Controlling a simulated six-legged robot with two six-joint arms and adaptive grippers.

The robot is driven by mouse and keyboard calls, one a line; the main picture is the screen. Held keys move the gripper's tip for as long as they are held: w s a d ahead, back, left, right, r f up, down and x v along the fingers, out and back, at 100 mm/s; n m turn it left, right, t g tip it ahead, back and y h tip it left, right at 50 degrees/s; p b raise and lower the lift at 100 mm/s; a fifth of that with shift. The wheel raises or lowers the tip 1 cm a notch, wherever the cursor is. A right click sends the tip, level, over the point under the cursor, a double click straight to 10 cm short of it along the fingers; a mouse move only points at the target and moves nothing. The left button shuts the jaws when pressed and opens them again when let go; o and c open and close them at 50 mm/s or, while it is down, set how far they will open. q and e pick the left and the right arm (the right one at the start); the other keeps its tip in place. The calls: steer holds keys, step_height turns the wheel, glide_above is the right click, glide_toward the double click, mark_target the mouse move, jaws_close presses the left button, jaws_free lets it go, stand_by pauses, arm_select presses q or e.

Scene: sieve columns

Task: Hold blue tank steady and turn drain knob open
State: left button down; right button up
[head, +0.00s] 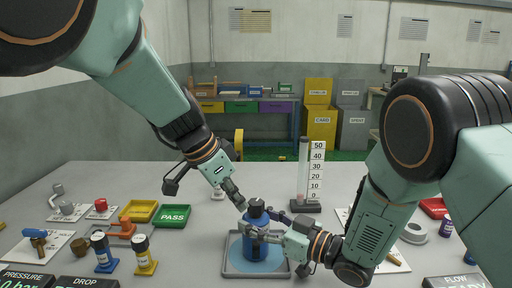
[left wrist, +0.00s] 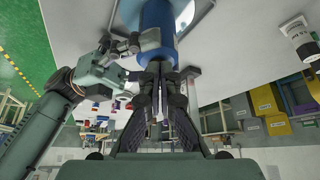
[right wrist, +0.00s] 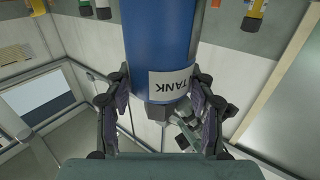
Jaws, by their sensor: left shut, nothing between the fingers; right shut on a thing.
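The blue tank (head: 254,246) stands upright on a grey tray (head: 232,272) with a light blue disc at the front middle of the table. It has a black top (head: 256,208). My right gripper (head: 262,233) is shut on the tank's upper body from the right. In the right wrist view the tank (right wrist: 160,35) fills the space between the fingers, and its white label shows. My left gripper (head: 240,203) is shut and empty, its tips close beside the black top. In the left wrist view its tips (left wrist: 162,72) are by the tank (left wrist: 158,20). I cannot make out a separate drain knob.
A clear scaled column (head: 304,170) stands behind the tank to the right. A red bin (head: 434,208) is at the right.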

arm_select(q)
steer(key=shift+w+d+f, duration=0.1)
steer(key=shift+w+d, duration=0.05)
steer(key=shift+d, duration=0.35)
arm_select(e)
steer(key=shift+a, duration=0.1)
stand_by(0.4)
arm_select(q)
steer(key=shift+s+d+r, duration=0.15)
steer(key=shift+s+r, duration=0.1)
steer(key=shift+s, duration=0.05)
arm_select(e)
steer(key=shift+s, duration=0.1)
stand_by(0.5)
arm_select(q)
steer(key=shift+s+a, duration=0.2)
steer(key=shift+a, duration=0.15)
step_height(320, 180, up, 6)
steer(key=shift+a+f, duration=0.1)
steer(key=shift+f, duration=0.05)
stand_by(0.3)
arm_select(e)
steer(key=o, duration=1.6)
